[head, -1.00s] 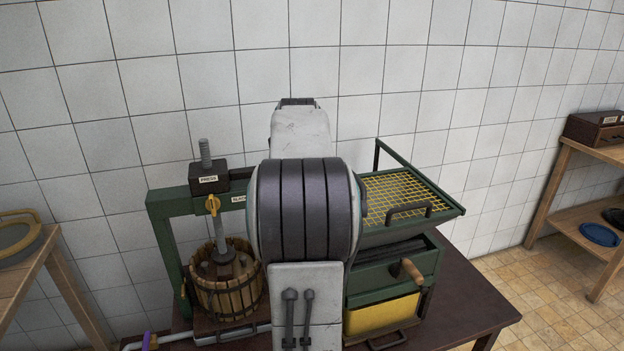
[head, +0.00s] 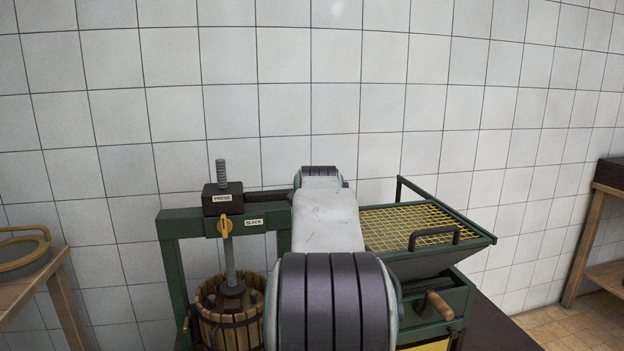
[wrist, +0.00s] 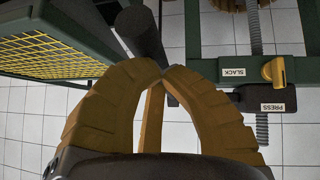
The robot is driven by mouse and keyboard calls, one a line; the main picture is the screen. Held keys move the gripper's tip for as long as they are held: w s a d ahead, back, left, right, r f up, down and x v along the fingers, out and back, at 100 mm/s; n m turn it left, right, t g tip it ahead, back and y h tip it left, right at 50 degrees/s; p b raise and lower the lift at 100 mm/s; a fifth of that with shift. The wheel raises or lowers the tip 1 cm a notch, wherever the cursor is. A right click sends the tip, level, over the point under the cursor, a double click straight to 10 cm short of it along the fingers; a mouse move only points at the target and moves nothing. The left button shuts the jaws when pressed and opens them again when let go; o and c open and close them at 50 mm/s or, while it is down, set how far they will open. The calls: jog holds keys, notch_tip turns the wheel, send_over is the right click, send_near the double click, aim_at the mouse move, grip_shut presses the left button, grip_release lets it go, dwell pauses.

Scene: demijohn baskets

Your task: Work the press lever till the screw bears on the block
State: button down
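The press is a green frame (head: 178,260) with a dark head labelled PRESS (head: 222,200) and a threaded screw (head: 230,262) running down into a slatted wooden basket (head: 232,331). A yellow pointer (head: 225,226) hangs upright beside a SLACK label (head: 254,222). A dark lever (head: 265,197) runs right from the head and passes behind my arm. The screw's foot is low in the basket; I cannot tell whether it touches the block.
A green hopper with a yellow grid (head: 420,222) and black handle (head: 434,238) stands right of my arm. A tiled wall is behind. Side tables stand at left (head: 60,290) and right (head: 590,240).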

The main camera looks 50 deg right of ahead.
jog(key=shift+f+b, duration=0.7)
jog(key=shift+f, duration=0.65)
jog(key=shift+r, duration=0.1)
jog(key=shift+a+r+p, duration=0.1)
jog(key=shift+r+p, duration=0.55)
jog(key=p+v, duration=0.1)
jog(key=v, duration=1.1)
jog(key=shift+s+a+f, duration=0.2)
jog(key=shift+a+f, duration=0.1)
jog(key=shift+a, duration=0.1)
